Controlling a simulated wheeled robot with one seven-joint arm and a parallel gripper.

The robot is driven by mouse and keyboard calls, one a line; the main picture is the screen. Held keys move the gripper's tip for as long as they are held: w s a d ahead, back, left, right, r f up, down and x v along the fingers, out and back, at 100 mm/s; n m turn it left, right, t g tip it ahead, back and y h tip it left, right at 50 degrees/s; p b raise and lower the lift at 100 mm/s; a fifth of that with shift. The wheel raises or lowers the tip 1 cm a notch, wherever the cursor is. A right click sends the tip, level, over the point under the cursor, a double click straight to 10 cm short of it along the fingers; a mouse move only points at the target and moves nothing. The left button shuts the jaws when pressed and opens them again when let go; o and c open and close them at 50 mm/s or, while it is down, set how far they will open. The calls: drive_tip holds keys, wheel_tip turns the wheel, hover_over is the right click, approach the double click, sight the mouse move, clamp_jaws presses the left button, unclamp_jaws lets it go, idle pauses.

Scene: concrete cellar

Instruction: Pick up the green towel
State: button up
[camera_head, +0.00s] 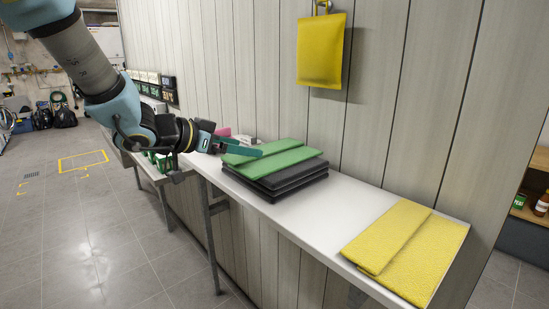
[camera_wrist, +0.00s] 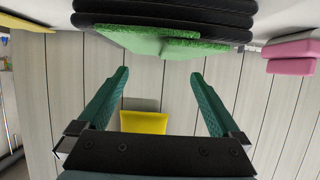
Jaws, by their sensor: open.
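The green towel (camera_head: 275,158) lies folded on top of a stack of dark folded towels (camera_head: 280,184) on the white shelf. In the wrist view the green towel (camera_wrist: 150,40) shows at the top, in front of the dark stack (camera_wrist: 165,14). My gripper (camera_head: 258,153) is at the left side of the green towel in the head view, its teal fingers at about the towel's height. In the wrist view my gripper (camera_wrist: 160,75) has its two fingers wide apart with nothing between them. Whether a finger touches the towel cannot be told.
A yellow towel (camera_head: 405,248) lies folded at the shelf's near right end. A pink item (camera_wrist: 290,55) sits beside the stack. The white shelf (camera_head: 335,213) is bare between the stack and the yellow towel.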

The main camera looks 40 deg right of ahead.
sight(267, 153)
drive_tip(key=p+x, duration=0.1)
drive_tip(key=x, duration=0.7)
drive_tip(key=shift+f, duration=0.2)
drive_tip(key=c, duration=1.2)
drive_tip(key=shift+o, duration=0.2)
